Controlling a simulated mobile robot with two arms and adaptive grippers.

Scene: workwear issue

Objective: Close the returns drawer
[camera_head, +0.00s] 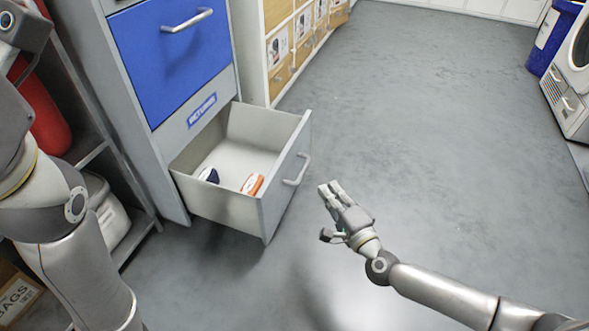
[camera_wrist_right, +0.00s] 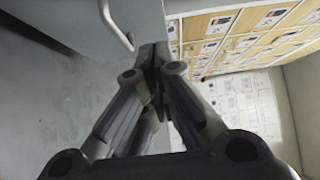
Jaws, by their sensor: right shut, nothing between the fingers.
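The returns drawer (camera_head: 285,192) is the bottom drawer of a grey cabinet with a blue upper front. It stands pulled out, and a dark blue item (camera_head: 209,175) and an orange and white item (camera_head: 252,184) lie inside. Its bar handle (camera_head: 298,170) is on the front face and also shows in the right wrist view (camera_wrist_right: 115,25). My right gripper (camera_head: 330,187) is shut and empty, a little right of the drawer front in the head view. It also shows in the right wrist view (camera_wrist_right: 155,62). My left arm is at the left edge; its gripper cannot be made out.
A blue label (camera_head: 202,110) is above the drawer opening. A shelf with a white container (camera_head: 108,212) stands left of the cabinet. Wooden drawers (camera_head: 290,45) are behind. Open grey floor (camera_head: 430,130) lies to the right; a white machine (camera_head: 570,85) is far right.

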